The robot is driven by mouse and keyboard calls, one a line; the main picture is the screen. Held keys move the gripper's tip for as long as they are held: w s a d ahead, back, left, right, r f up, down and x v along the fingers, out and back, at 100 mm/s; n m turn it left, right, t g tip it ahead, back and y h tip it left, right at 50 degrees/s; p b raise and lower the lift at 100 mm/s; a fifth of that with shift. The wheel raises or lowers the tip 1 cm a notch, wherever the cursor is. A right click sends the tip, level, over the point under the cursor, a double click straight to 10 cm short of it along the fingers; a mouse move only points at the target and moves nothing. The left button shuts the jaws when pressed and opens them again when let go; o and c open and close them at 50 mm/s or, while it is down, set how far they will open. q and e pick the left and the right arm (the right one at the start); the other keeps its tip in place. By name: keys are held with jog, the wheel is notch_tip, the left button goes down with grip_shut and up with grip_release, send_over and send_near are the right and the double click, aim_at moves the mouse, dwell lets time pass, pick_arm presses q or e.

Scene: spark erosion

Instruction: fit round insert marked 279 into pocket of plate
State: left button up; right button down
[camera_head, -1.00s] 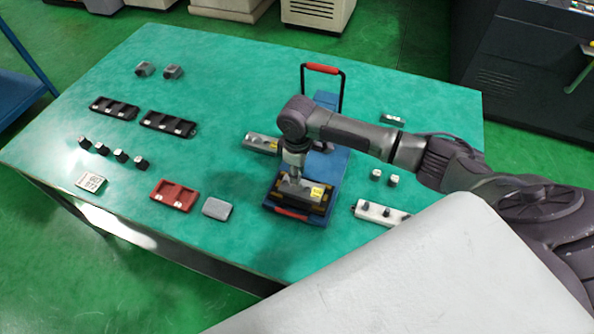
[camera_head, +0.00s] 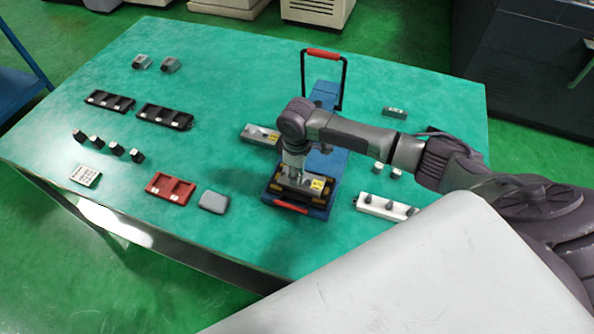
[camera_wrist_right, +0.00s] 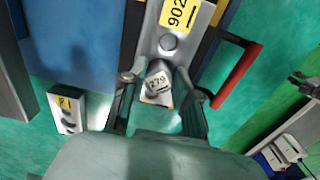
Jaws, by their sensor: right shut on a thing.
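The grey plate (camera_head: 310,185) with a yellow label lies in a dark holder on the near part of a blue case (camera_head: 318,212). In the right wrist view the plate (camera_wrist_right: 192,48) shows a yellow label reading 902 and a round grey feature. The round insert marked 279 (camera_wrist_right: 158,82) is between the fingers of my right gripper (camera_wrist_right: 162,108), at the plate's near end. My right gripper (camera_head: 293,176) is shut on it, directly over the plate. Whether the insert is seated in the pocket or just above it I cannot tell. My left gripper is out of view.
A white rack (camera_head: 372,206) with grey pegs stands to the right. A red tray (camera_head: 157,183), a grey block (camera_head: 213,201), black trays (camera_head: 165,116) and small black pieces (camera_head: 116,148) are on the left.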

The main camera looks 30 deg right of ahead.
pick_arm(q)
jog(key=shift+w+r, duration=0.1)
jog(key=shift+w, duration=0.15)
pick_arm(e)
jog(key=shift+f, duration=0.15)
jog(key=c, duration=0.8)
grip_release()
notch_tip(320, 180, up, 12)
